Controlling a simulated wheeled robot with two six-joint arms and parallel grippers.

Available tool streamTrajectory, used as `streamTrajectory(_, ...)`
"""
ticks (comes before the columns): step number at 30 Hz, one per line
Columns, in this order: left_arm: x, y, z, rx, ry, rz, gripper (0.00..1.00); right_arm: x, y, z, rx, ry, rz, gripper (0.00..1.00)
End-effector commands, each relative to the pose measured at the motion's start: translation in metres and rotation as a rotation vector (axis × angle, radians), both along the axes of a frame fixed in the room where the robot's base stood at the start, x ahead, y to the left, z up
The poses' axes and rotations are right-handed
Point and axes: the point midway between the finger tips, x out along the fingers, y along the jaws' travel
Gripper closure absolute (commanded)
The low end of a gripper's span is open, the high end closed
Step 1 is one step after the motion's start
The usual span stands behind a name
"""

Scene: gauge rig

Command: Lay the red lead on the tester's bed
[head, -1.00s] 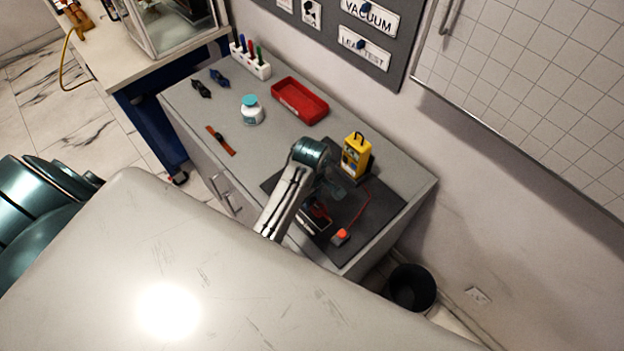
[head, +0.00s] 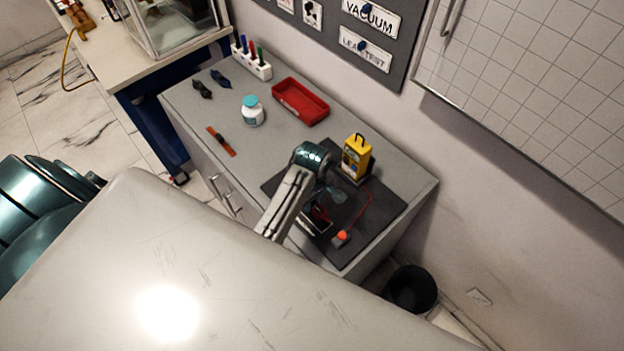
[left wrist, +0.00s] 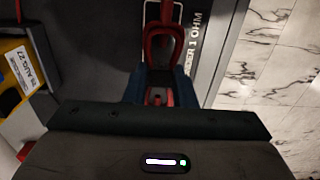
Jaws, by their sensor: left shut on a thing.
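The red lead (left wrist: 166,38) shows in the left wrist view as a red loop with its ends running down between my dark blue fingers. My left gripper (left wrist: 156,92) is shut on it, low over the dark mat. In the head view my left gripper (head: 324,204) is over the near part of the mat, with some red below it, partly hidden by my arm. The yellow tester (head: 356,157) stands upright at the mat's back edge. A white outline and the label "UNDER 1 OHM" (left wrist: 193,42) lie by the held lead. I cannot tell whether the lead touches the mat.
A thin red wire (head: 367,204) runs from near the tester to an orange-red piece (head: 341,238) on the dark mat (head: 385,210). A black bin (head: 412,288) is on the floor.

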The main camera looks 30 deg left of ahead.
Motion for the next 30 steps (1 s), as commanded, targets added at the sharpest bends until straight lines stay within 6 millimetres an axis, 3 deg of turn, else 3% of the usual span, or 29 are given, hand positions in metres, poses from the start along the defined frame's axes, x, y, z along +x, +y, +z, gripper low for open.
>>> streamTrajectory(30, 0.0, 0.0, -0.028, 0.0, 0.0, 0.0, 1.0, 0.003, 0.004, -0.007, 0.004, -0.003, -0.001, 0.64)
